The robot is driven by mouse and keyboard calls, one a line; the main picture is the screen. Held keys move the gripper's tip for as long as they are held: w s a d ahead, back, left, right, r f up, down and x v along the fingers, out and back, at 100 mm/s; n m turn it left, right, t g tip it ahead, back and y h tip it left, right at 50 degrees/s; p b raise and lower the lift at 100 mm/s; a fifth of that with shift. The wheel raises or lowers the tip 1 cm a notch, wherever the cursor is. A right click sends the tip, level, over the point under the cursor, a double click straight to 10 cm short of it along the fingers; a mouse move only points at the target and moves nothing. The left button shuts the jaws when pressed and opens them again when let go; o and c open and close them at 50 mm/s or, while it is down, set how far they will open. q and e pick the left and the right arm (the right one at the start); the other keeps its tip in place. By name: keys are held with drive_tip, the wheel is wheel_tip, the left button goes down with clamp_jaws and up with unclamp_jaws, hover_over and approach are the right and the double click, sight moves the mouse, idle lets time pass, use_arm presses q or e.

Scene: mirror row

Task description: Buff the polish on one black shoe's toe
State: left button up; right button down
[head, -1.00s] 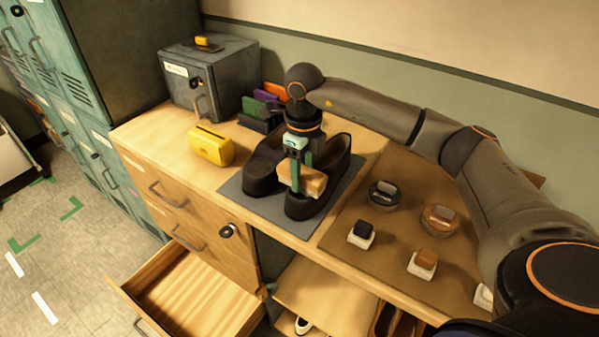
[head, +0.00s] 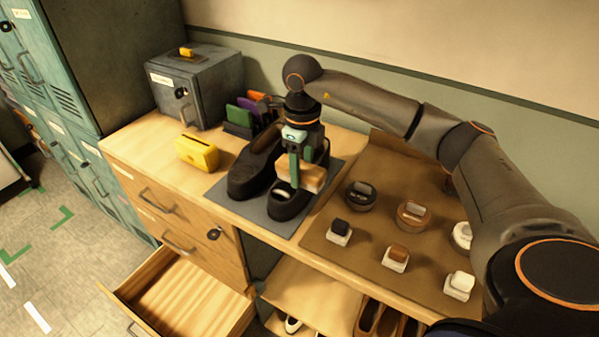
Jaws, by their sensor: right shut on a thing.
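A pair of black shoes stands on a grey mat (head: 222,203) on the wooden counter, toes toward me. The left black shoe (head: 249,178) is clear of the gripper. The right black shoe (head: 289,208) is partly hidden behind my right gripper (head: 306,172). A pale shiny patch shows on this shoe's toe. My left gripper is out of view.
On a brown mat (head: 330,243) at right are round tins, including a black one (head: 360,197), and small blocks. A yellow box (head: 198,153), a grey lockbox (head: 195,85) and colored upright items (head: 245,113) stand left and behind. A drawer (head: 178,292) hangs open below.

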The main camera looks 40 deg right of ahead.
drive_tip(key=shift+r+p, duration=1)
drive_tip(key=shift+r, duration=0.7)
